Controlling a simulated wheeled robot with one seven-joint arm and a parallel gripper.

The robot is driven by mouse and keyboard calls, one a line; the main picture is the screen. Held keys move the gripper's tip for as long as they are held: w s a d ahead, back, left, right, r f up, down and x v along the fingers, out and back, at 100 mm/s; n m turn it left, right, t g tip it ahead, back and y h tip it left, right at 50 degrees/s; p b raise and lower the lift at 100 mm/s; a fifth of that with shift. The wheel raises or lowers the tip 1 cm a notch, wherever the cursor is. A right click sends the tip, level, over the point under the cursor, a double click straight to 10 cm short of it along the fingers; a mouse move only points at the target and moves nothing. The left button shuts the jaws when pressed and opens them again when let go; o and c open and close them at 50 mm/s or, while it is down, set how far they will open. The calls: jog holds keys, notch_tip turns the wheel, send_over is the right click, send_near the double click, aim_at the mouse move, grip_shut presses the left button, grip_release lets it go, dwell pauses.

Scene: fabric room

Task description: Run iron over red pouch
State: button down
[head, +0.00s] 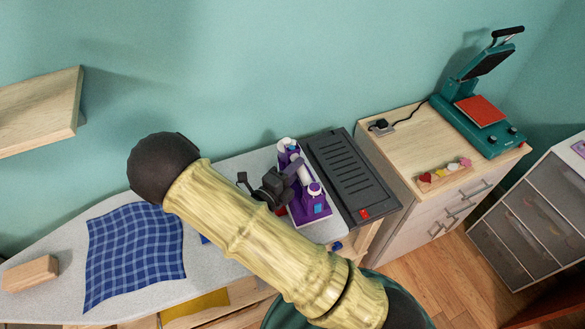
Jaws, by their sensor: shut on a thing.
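My gripper (284,176) is over the grey-white worktop and is shut on a purple and white object, which looks like the iron (317,207). The iron is beside the black ribbed panel, and my gripper covers its left side. A small bit of red (281,211) shows between my gripper and the iron. It may be the red pouch, but most of it is hidden by my arm and the iron. I cannot tell whether the iron touches it.
A blue checked cloth (135,252) and a wooden block (30,273) lie on the worktop's left. A black ribbed panel (352,175) is right of the iron. A green heat press (478,115) with a red square pad stands on a wooden cabinet (403,155). A shelf (40,110) juts out upper left.

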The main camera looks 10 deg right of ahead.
jog(key=shift+w+d, duration=0.1)
jog(key=shift+d, duration=0.4)
jog(key=shift+s+a+p, duration=0.8)
jog(key=shift+a+p, duration=0.3)
jog(key=shift+a, duration=2.25)
jog(key=shift+w+d+b, duration=0.25)
jog(key=shift+d+b, duration=0.1)
jog(key=shift+d, duration=0.75)
jog(key=shift+w+d+b, duration=0.3)
jog(key=shift+d+b, duration=0.1)
jog(key=shift+d, duration=0.65)
jog(key=shift+w+d+b, duration=0.25)
jog(key=shift+d+b, duration=0.1)
jog(key=shift+d, duration=0.75)
jog(key=shift+w+r+p, duration=0.1)
jog(key=shift+r+p, duration=0.3)
jog(key=shift+r, duration=1)
jog(key=shift+r+p, duration=1.1)
jog(key=shift+r, duration=0.75)
jog(key=shift+w+r+p, duration=0.1)
jog(key=shift+r+p, duration=0.25)
jog(key=shift+r, duration=0.4)
jog(key=shift+s+a+r, duration=0.15)
jog(key=shift+s+a, duration=0.05)
jog(key=shift+a, duration=0.05)
jog(key=shift+d, duration=0.25)
